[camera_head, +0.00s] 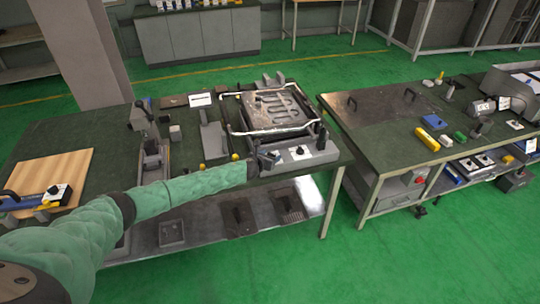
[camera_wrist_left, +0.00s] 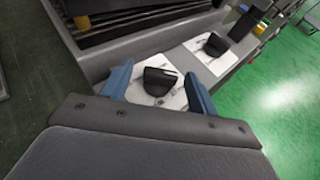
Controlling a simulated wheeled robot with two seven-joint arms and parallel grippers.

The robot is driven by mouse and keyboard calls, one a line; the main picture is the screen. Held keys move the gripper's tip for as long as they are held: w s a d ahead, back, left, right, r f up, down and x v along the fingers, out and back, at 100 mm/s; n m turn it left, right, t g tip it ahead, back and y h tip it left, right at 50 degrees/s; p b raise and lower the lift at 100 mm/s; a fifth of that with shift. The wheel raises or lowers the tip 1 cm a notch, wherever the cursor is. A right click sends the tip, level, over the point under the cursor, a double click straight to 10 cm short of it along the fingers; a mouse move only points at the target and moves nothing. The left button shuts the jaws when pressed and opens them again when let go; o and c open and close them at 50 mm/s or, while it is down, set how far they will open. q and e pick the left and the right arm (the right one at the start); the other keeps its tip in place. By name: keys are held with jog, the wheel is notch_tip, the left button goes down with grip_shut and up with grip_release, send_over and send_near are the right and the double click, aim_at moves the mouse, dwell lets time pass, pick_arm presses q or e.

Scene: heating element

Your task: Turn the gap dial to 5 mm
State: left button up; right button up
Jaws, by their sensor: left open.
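Two black dials on white plates sit on the front panel of the grey heating-element machine (camera_head: 318,156). The left dial (camera_head: 276,157) is at my left gripper (camera_head: 268,163); the right dial (camera_head: 299,151) stands clear of it. In the left wrist view, the near dial (camera_wrist_left: 160,82) lies between the two blue fingers of my left gripper (camera_wrist_left: 158,88), which are apart, one on each side. The other dial (camera_wrist_left: 213,45) is further right. I cannot tell which dial is the gap dial, and the scale marks are too small to read. My right gripper is not in view.
A metal plate with a bent heating element (camera_head: 275,105) lies on the machine behind the panel. A vise-like tool (camera_head: 153,155) and a wooden board (camera_head: 48,180) are to the left on the green bench. A second bench (camera_head: 400,125) stands to the right across a gap.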

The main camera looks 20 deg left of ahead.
pick_arm(q)
jog(key=shift+w, duration=0.1)
jog(key=shift+c, duration=0.2)
jog(key=c, duration=1)
jog(key=shift+o, duration=0.2)
jog(key=shift+d, duration=0.1)
jog(key=shift+n+y, duration=0.3)
jog(key=shift+y, duration=0.1)
